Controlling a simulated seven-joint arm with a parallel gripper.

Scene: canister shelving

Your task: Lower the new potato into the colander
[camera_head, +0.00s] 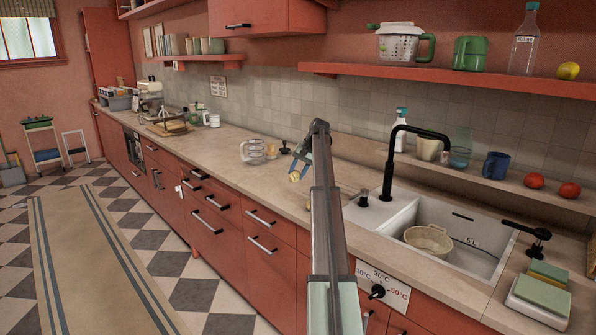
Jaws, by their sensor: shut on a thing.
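My gripper (297,172) is at the end of my outstretched arm, above the worktop to the left of the sink. It is shut on a small yellowish-tan lump, the new potato (294,177), which is partly hidden by the fingers. A cream bowl with side lugs, which looks like the colander (428,237), stands in the white sink basin at the right. Its inside looks empty. The gripper and potato are well to the left of it and apart from it.
The sink (468,258) has a black tap (388,165) arching at its back left. Another black fitting (535,236) and green sponges (545,288) are at its right. A clear glass piece (253,151) stands behind the gripper. A ledge holds a blue mug (496,165) and tomatoes (534,181).

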